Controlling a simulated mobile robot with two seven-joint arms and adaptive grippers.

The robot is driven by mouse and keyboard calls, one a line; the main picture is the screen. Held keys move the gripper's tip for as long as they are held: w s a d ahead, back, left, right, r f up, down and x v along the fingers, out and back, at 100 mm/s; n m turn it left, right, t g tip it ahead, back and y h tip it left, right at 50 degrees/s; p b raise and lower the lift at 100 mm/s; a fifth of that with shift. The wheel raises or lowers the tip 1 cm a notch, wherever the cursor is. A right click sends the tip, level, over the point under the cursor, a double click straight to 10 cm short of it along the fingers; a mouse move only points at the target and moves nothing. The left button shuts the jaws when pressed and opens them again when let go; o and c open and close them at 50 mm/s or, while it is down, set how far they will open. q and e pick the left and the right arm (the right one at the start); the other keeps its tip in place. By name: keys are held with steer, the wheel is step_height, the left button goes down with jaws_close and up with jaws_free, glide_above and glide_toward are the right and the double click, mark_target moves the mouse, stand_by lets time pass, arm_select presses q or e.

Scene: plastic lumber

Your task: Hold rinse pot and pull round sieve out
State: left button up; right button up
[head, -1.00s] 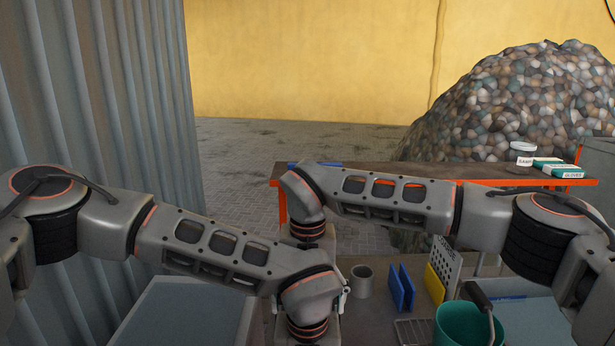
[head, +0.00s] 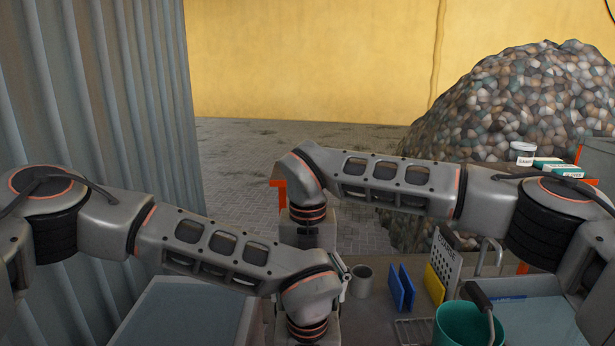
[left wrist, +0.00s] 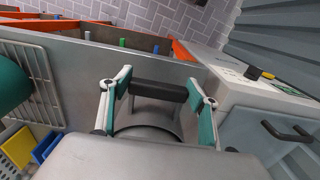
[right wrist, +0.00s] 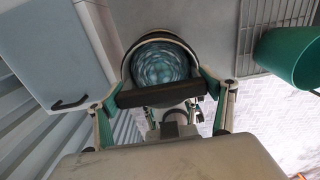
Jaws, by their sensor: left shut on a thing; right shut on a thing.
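My left gripper (left wrist: 160,88) is shut on a dark bar-shaped handle (left wrist: 158,91) in the left wrist view, with a grey body, apparently the rinse pot (left wrist: 150,108), just behind it. My right gripper (right wrist: 163,94) is shut on another dark bar-shaped handle (right wrist: 160,96) in the right wrist view. Beyond that bar is a round, dark-rimmed opening with teal and grey speckles (right wrist: 158,64), apparently the round sieve; I cannot tell how far it is out of the pot. In the head view my arms hide the pot and sieve.
A green bucket (head: 462,327), a small grey cup (head: 361,281), blue plates (head: 402,287) and a yellow piece (head: 434,284) stand on the right of the counter. A wire rack (left wrist: 35,75) shows in the left wrist view.

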steer(key=shift+r, duration=1.55)
arm_select(q)
steer(key=o, duration=1.3)
arm_select(e)
steer(key=shift+r+p, duration=2.1)
steer(key=shift+p, duration=0.05)
arm_select(q)
step_height(320, 180, up, 18)
steer(key=shift+r, duration=0.25)
arm_select(e)
steer(key=shift+r, duration=0.1)
